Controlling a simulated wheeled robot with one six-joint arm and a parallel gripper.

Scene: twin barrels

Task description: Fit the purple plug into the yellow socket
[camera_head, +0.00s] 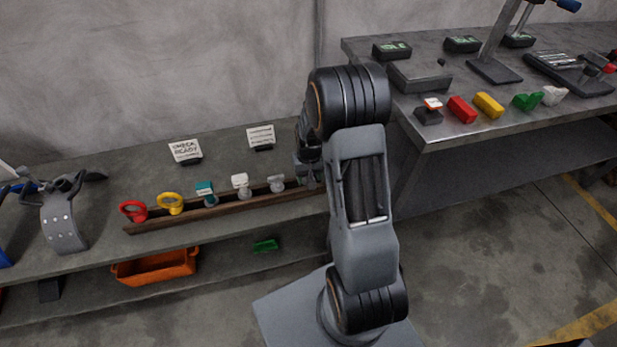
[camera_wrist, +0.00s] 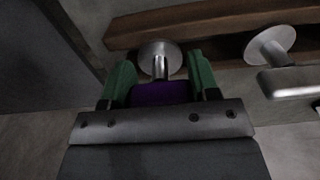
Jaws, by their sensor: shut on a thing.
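In the wrist view the green-tipped fingers of my gripper (camera_wrist: 158,92) are closed on the purple plug (camera_wrist: 160,94), which shows as a purple block between them. A metal stem and round disc (camera_wrist: 159,52) stand just beyond it; I cannot tell whether they belong to the plug. In the head view my gripper (camera_head: 308,172) is at the right end of the wooden rail, partly behind my arm, and the plug is hidden. A yellow block (camera_head: 488,105) lies on the right bench and a yellow ring piece (camera_head: 170,203) stands by the rail; I cannot tell which is the socket.
The wooden rail (camera_head: 220,205) carries red, teal and pale pieces on the left bench. Another metal disc (camera_wrist: 270,45) is right of my gripper. On the right bench (camera_head: 440,130), red, green and white pieces flank the yellow block. An orange bin (camera_head: 155,267) is below.

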